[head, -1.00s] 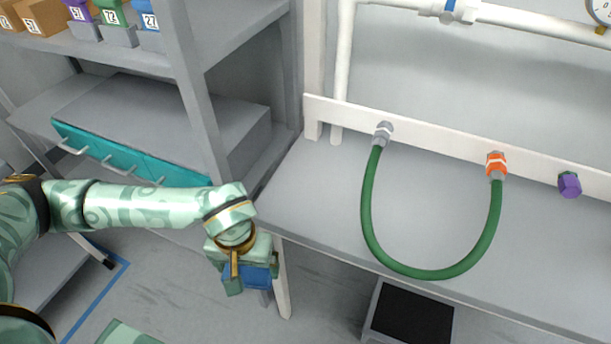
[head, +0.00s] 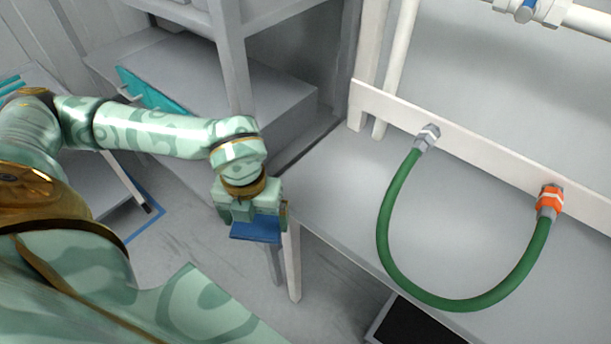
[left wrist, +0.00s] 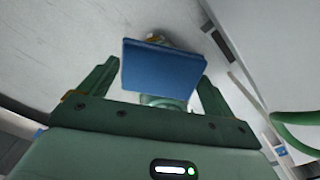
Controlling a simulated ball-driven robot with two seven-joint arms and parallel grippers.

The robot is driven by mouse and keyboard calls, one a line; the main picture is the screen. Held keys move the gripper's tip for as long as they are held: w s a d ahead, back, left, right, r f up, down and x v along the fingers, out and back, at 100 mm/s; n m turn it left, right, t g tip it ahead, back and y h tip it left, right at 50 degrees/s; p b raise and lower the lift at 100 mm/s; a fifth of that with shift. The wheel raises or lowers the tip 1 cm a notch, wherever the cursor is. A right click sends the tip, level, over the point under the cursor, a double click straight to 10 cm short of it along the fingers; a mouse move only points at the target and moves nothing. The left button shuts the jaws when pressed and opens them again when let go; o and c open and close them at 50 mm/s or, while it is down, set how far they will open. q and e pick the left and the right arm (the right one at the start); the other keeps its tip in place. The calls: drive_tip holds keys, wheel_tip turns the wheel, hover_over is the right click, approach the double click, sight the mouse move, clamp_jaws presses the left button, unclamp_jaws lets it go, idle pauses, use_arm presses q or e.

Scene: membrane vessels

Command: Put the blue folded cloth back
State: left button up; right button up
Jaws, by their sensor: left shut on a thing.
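The blue folded cloth (head: 256,229) is a flat blue slab held at my left gripper (head: 258,214), in front of the bench's left end and above the floor. In the left wrist view the cloth (left wrist: 162,70) lies between the two green fingers of the left gripper (left wrist: 160,82), and the gripper is shut on it. The cloth hangs clear of the bench and shelf. My right gripper is not in view.
A grey bench (head: 345,215) with a white back rail stands right of the gripper. A green hose (head: 387,245) loops over it between a grey fitting and an orange one (head: 550,200). A grey shelf unit with a teal drawer front (head: 155,92) stands behind my left arm.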

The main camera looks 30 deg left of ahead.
use_arm(q)
drive_tip(key=n, duration=0.4)
drive_tip(key=a+n, duration=0.1)
drive_tip(key=n, duration=0.1)
drive_tip(key=shift+s+a+n, duration=0.1)
drive_tip(key=shift+s+n, duration=0.15)
drive_tip(key=shift+n, duration=0.05)
drive_tip(key=shift+s+r+n+b, duration=0.1)
drive_tip(key=shift+n+b, duration=0.2)
drive_tip(key=shift+n, duration=0.8)
drive_tip(key=shift+r+n, duration=0.15)
drive_tip(key=shift+n, duration=0.65)
drive_tip(key=shift+w+r+n, duration=0.15)
drive_tip(key=shift+w+n, duration=0.4)
drive_tip(key=shift+n, duration=0.05)
drive_tip(key=w, duration=0.4)
drive_tip(key=b, duration=0.2)
hover_over(306, 181)
wheel_tip(306, 181, down, 4)
drive_tip(key=shift+r+b, duration=0.2)
drive_tip(key=shift+b, duration=0.6)
drive_tip(key=shift+r, duration=0.1)
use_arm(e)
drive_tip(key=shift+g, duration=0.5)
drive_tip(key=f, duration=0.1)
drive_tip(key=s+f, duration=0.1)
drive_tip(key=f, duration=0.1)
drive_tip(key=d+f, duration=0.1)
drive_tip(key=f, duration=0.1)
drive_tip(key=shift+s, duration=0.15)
